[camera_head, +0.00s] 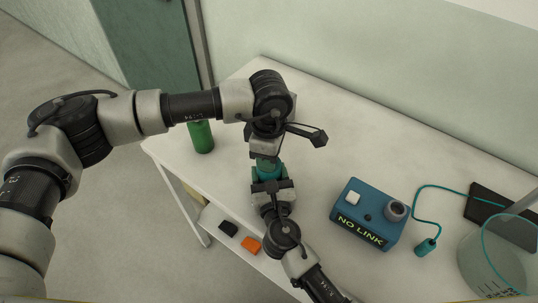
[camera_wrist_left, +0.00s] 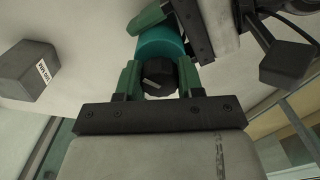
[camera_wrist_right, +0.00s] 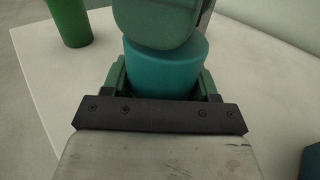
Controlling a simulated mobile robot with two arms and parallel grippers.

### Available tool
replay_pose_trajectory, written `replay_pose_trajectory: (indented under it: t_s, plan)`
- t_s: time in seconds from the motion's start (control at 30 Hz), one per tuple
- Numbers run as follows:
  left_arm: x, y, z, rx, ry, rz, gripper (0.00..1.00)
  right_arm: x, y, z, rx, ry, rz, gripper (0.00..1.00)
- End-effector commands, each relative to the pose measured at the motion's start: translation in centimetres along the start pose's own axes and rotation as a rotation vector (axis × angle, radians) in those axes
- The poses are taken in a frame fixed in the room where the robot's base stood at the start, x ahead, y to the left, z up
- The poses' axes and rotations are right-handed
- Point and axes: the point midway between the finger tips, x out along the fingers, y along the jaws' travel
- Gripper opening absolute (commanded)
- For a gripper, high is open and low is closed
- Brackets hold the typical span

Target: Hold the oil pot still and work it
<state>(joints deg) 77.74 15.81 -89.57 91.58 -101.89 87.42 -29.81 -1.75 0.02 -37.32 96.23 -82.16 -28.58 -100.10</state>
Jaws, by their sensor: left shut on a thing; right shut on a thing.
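The oil pot is a small teal cylinder (camera_head: 267,166) held between my two grippers above the white table. In the left wrist view a black ridged knob (camera_wrist_left: 158,76) with a pale mark sits at one end of it. My left gripper (camera_head: 266,152) comes from above and is shut around the knob end. My right gripper (camera_head: 270,184) comes from the front and is shut on the teal body (camera_wrist_right: 165,68). In the right wrist view a left finger hides the knob.
A blue box (camera_head: 358,222) reading "NO LINK" stands to the right. A teal cable ends in a plug (camera_head: 426,246). A glass vessel (camera_head: 490,262) and black pad (camera_head: 488,205) are far right. A green cylinder (camera_head: 201,138) stands left. Black and orange blocks (camera_head: 250,245) lie lower down.

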Motion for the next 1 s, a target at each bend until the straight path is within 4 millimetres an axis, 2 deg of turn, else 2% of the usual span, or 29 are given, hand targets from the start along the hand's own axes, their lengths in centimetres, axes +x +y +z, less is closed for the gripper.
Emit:
replay_pose_trajectory:
  t_s: [0.17, 0.2, 0.3, 0.53, 0.63, 1.0]
  plan:
    - [0.04, -0.03, -0.01, 0.002, 0.001, -0.001, 0.24, 0.00, -0.02, -0.03, 0.000, 0.001, -0.001, 0.31]
    - [0.05, -0.03, -0.01, 0.002, 0.001, -0.001, 0.40, 0.00, -0.02, -0.03, 0.000, 0.001, -0.001, 0.31]
    - [0.04, -0.03, -0.01, 0.003, 0.000, -0.001, 0.53, 0.00, -0.02, -0.03, 0.000, 0.001, -0.001, 0.31]
    - [0.02, -0.01, -0.01, 0.006, 0.000, -0.001, 0.53, 0.00, -0.02, -0.03, 0.000, 0.000, -0.001, 0.31]
    - [0.00, 0.00, -0.01, 0.064, 0.000, 0.000, 0.53, 0.00, -0.02, -0.02, 0.000, 0.000, 0.000, 0.31]
    - [-0.01, 0.04, -0.02, 0.613, 0.001, 0.000, 0.53, 0.00, -0.02, -0.02, 0.000, 0.000, 0.000, 0.31]
